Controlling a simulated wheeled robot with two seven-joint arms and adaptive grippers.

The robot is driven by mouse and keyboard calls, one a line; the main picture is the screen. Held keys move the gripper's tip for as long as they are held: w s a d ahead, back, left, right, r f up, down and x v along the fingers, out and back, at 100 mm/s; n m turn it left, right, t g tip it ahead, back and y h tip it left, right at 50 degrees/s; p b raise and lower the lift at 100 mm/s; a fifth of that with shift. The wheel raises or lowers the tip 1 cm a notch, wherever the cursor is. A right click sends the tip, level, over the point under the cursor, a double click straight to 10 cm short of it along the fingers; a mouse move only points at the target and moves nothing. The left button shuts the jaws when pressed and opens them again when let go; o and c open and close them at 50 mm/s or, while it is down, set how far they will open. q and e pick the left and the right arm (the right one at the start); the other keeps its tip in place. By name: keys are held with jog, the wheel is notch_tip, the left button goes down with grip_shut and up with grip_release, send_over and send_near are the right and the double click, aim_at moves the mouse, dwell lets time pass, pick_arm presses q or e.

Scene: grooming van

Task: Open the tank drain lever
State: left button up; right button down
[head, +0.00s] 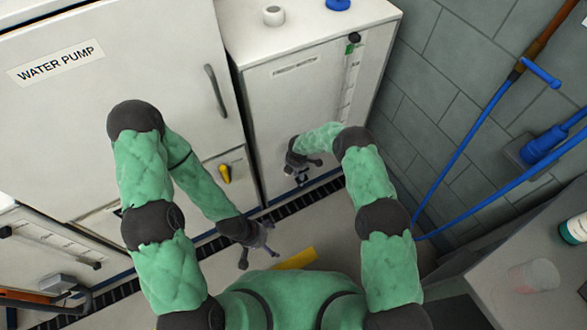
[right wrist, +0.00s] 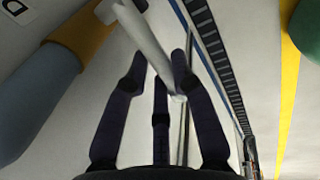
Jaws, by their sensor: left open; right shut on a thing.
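The white tank (head: 300,95) stands right of the water pump cabinet, with a level gauge (head: 350,80) on its front. My right gripper (head: 302,172) is at the lower front of this tank. In the right wrist view, its dark fingers (right wrist: 160,70) are shut on a pale grey bar, which I take to be the drain lever (right wrist: 150,40). The bar slants up to the left beyond the fingertips. In the head view the lever is hidden by my gripper and arm. My left gripper (head: 258,248) is open and empty, low above the floor.
A dark floor grate (head: 315,187) runs along the cabinet fronts. Blue hoses (head: 470,125) hang on the right wall. A counter (head: 500,285) is at lower right.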

jog(key=shift+d+r+y, duration=0.1)
jog(key=shift+r+y, duration=0.05)
jog(key=shift+y, duration=0.15)
jog(key=shift+w+d+r+g+y, duration=0.2)
jog(key=shift+r+g+y, duration=0.2)
jog(key=shift+y, duration=0.2)
jog(key=shift+w+d+r+g+y, duration=0.15)
jog(key=shift+r+g+y, duration=0.1)
jog(key=shift+g+y, duration=0.25)
jog(key=shift+w+d+r+m+g+y, duration=0.2)
jog(key=shift+d+r+g+y, duration=0.2)
jog(key=shift+y, duration=0.4)
jog(key=shift+w+d+r+m+g+y, duration=0.15)
jog(key=shift+d+r+g+y, duration=0.2)
jog(key=shift+y, duration=0.45)
jog(key=c, duration=1)
grip_release()
jog(key=shift+a, duration=0.1)
